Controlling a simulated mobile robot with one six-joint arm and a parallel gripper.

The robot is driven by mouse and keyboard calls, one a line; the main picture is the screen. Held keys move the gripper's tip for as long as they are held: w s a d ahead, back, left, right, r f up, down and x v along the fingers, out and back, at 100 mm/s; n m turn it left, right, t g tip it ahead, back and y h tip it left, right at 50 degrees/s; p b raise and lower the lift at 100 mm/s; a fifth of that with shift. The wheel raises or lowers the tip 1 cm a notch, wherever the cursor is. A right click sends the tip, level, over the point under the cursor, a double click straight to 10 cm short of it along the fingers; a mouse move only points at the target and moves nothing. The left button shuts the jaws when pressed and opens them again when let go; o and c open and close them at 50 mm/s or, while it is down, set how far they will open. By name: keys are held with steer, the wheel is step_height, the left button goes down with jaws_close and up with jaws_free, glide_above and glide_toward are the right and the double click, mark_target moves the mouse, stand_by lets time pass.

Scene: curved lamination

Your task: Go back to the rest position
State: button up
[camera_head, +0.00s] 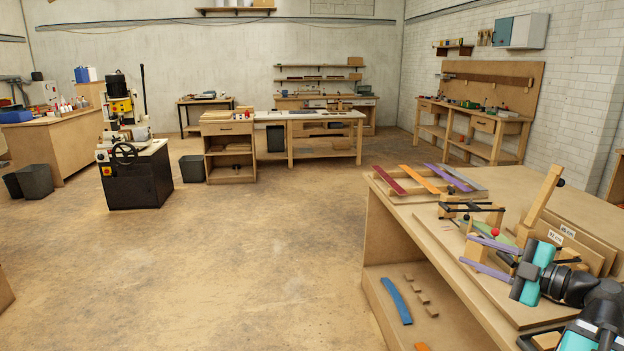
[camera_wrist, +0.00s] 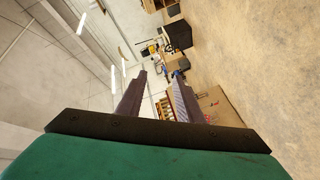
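My gripper (camera_head: 467,250) is at the lower right, held above the right workbench (camera_head: 408,215). Its two purplish fingers point left and stand apart. In the wrist view my gripper (camera_wrist: 160,76) also has its fingers apart, with nothing between them. The wrist camera sees the room turned on its side, with the floor at the right and the wall and ceiling lights at the left. In the head view the gripper covers part of the bench top behind it.
A maroon strip (camera_head: 389,180), an orange strip (camera_head: 420,179) and purple strips (camera_head: 446,178) lie at the bench's far end. A clamp fixture (camera_head: 470,211) and wooden post (camera_head: 541,200) stand close to my gripper. A blue strip (camera_head: 396,301) lies on the lower shelf. The middle floor is clear.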

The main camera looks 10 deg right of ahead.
steer(key=w+a+f+g+y+p, duration=0.1)
steer(key=w+a+f+g, duration=0.25)
steer(key=a+f, duration=0.7)
steer(key=w+a+f+g+y+p, duration=0.2)
steer(key=w+a+f+g, duration=0.15)
steer(key=a+f, duration=0.65)
steer(key=s+a+f+m+g+p, duration=0.1)
steer(key=s+a+f+g, duration=0.2)
steer(key=a+f, duration=0.55)
steer(key=s+a+f+m+g+p, duration=0.1)
steer(key=s+a+f+m+g, duration=0.15)
steer(key=a+f, duration=0.6)
steer(key=s+a+f+m+g+h+p, duration=0.1)
steer(key=s+a+f+g+h, duration=0.15)
steer(key=s+f, duration=0.65)
steer(key=s+a+f+m+g+h+p, duration=0.15)
steer(key=s+f+g, duration=0.25)
steer(key=s+f, duration=0.5)
steer(key=s+d+f+m+g+h, duration=0.25)
steer(key=s+f+h, duration=0.2)
steer(key=s, duration=0.25)
steer(key=d+f+m+t+h, duration=0.1)
steer(key=d+f+m+h, duration=0.1)
steer(key=d+m, duration=0.5)
steer(key=shift+s+d+f+m+b, duration=0.15)
steer(key=shift+s+d+m+b, duration=0.25)
steer(key=shift+m, duration=0.65)
steer(key=shift+h, duration=0.25)
